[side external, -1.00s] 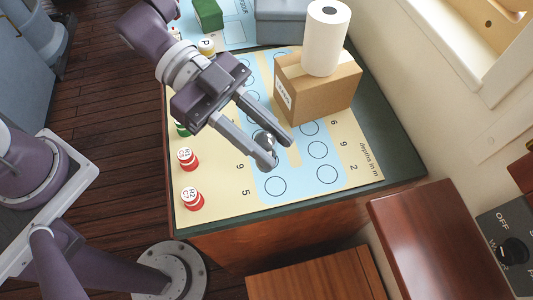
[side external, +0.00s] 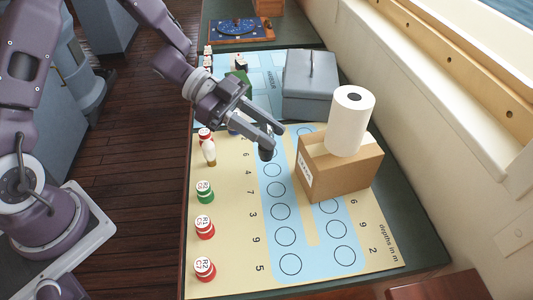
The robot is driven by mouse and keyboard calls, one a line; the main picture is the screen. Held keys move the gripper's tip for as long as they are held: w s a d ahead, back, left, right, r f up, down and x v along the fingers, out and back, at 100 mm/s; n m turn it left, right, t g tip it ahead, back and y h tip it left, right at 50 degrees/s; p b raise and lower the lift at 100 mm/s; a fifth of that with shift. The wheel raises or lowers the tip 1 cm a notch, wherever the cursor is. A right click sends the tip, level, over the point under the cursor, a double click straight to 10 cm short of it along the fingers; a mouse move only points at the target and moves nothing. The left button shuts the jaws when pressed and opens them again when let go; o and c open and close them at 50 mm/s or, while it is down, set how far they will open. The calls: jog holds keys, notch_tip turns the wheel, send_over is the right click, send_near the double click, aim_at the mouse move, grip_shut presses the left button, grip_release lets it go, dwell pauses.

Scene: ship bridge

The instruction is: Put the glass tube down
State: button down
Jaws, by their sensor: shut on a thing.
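My gripper (side external: 271,140) is above the chart board, left of the cardboard box, with its fingers pointing down and right. The chart (side external: 262,228) lies flat, with rows of outlined circles on pale blue strips and printed numbers. Several circles near the front are bare. Whether the held thing touches the chart cannot be told.
A cardboard box (side external: 338,178) with a white paper roll (side external: 350,122) on top stands right of my gripper. A grey case (side external: 310,88) is behind. The front is clear.

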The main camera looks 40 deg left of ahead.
notch_tip(320, 180, down, 5)
jog(key=shift+r, duration=0.15)
jog(key=c, duration=1.1)
grip_release()
